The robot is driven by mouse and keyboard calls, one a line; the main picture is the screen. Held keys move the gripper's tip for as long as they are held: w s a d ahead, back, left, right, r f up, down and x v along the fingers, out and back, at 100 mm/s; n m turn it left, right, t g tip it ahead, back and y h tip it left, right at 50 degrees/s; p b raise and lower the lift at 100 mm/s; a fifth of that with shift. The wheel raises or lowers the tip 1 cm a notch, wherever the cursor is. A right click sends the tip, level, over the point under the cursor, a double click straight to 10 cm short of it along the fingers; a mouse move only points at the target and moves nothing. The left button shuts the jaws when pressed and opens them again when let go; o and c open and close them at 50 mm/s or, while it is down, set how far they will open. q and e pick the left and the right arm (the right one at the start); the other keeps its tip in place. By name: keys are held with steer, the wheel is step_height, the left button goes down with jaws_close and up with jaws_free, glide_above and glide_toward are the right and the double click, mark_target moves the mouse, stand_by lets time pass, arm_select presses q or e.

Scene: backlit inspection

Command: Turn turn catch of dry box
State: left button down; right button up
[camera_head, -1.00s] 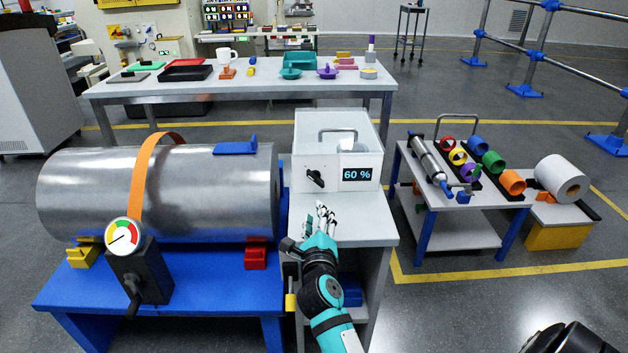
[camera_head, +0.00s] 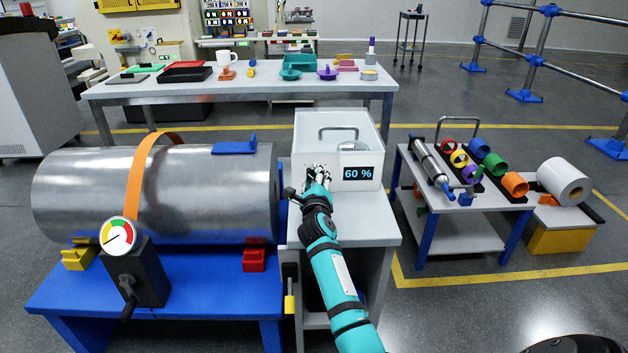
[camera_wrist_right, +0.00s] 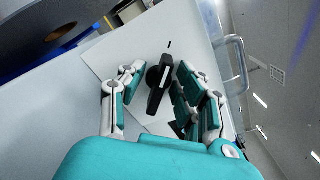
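The dry box (camera_head: 361,152) is a white case with a handle on top and a display reading 60 %. It stands on a grey bench. Its black turn catch (camera_wrist_right: 157,88) shows in the right wrist view as a knob with a lever on the white front. In the head view the catch is hidden behind my right gripper (camera_head: 318,172). In the right wrist view my right gripper (camera_wrist_right: 158,76) is open, with fingers on both sides of the catch. There is a visible gap on the left; contact on the right cannot be told. My left gripper is not in view.
A large metal drum (camera_head: 100,190) with an orange strap and gauge lies on a blue stand (camera_head: 210,290) close on the left. A cart (camera_head: 470,215) with coloured rings stands at the right. The bench top (camera_head: 365,228) before the box is clear.

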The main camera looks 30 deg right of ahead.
steer(key=shift+c, duration=0.4)
jaws_close()
steer(key=m+p, duration=0.1)
steer(key=m, duration=0.3)
steer(key=m+p, duration=0.2)
steer(key=m, duration=0.2)
steer(key=shift+d+r, duration=0.15)
steer(key=m+p, duration=0.1)
steer(key=m, duration=0.3)
steer(key=shift+s+d, duration=0.1)
steer(key=shift+s, duration=0.05)
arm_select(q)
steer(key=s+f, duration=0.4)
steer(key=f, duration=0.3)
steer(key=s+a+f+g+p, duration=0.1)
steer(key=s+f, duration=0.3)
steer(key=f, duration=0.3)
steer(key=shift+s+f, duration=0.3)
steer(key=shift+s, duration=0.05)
arm_select(e)
steer(key=m, duration=0.5)
steer(key=shift+d+f+m, duration=0.15)
steer(key=shift+f+m, duration=0.05)
steer(key=shift+m, duration=0.2)
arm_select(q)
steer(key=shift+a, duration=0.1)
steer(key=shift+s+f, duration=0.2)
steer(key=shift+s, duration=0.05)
arm_select(e)
steer(key=shift+s, duration=0.1)
